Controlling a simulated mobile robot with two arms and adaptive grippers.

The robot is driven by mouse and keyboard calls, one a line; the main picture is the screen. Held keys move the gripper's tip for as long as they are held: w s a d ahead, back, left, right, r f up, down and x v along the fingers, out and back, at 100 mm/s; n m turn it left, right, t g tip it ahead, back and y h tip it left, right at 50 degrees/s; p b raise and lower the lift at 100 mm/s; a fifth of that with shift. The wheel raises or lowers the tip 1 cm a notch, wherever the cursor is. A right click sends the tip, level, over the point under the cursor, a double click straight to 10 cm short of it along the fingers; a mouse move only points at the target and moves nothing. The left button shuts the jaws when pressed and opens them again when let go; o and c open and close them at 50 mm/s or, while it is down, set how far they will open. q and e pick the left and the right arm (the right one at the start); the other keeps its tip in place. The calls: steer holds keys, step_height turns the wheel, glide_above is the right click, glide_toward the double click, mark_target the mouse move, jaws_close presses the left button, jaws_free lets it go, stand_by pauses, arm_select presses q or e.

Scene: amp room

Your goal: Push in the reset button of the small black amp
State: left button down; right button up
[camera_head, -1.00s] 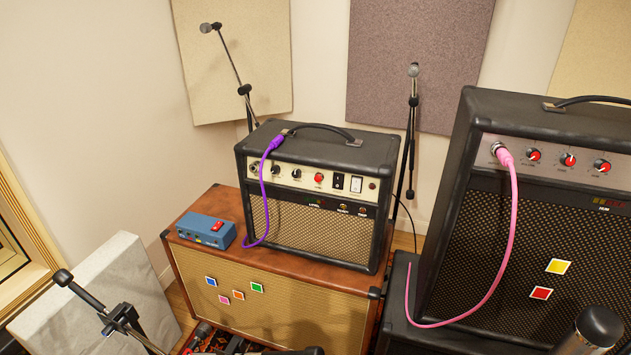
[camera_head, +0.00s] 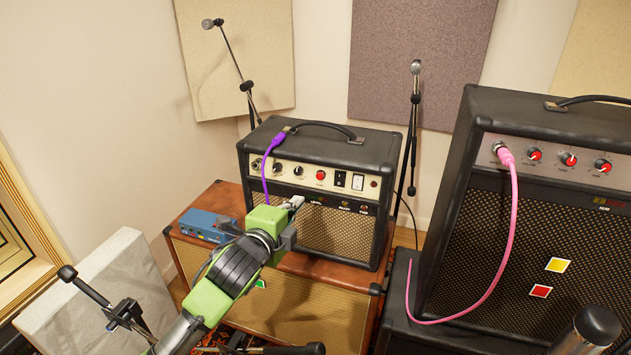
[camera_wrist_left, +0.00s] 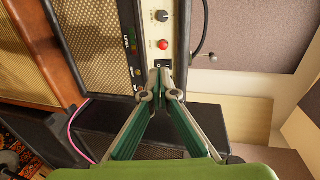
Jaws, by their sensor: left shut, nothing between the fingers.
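The small black amp (camera_head: 330,148) stands on the brown cabinet, with a cream control panel across its top front. On the panel are dark knobs, a round red button (camera_head: 320,174), a black switch, a white switch and a small dark red dot near the right end; no reset label is readable. The red button also shows in the left wrist view (camera_wrist_left: 163,44). My left gripper (camera_head: 296,202) is shut and empty, in front of the amp, its tips appearing below the panel. In the left wrist view, its fingertips (camera_wrist_left: 161,72) overlap the lower panel beyond the red button, contact unclear.
A purple cable (camera_head: 265,168) hangs from the amp's left end. A blue pedal (camera_head: 205,224) sits on the brown cabinet (camera_head: 335,273). A larger black amp (camera_head: 480,215) with a pink cable stands right. A microphone stand (camera_head: 100,298) is at lower left.

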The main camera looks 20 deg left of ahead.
arm_select(q)
steer(key=shift+w+r, duration=0.15)
steer(key=shift+r, duration=0.1)
steer(key=p, duration=0.2)
glide_toward(319, 177)
steer(key=x, duration=0.7)
stand_by(0.4)
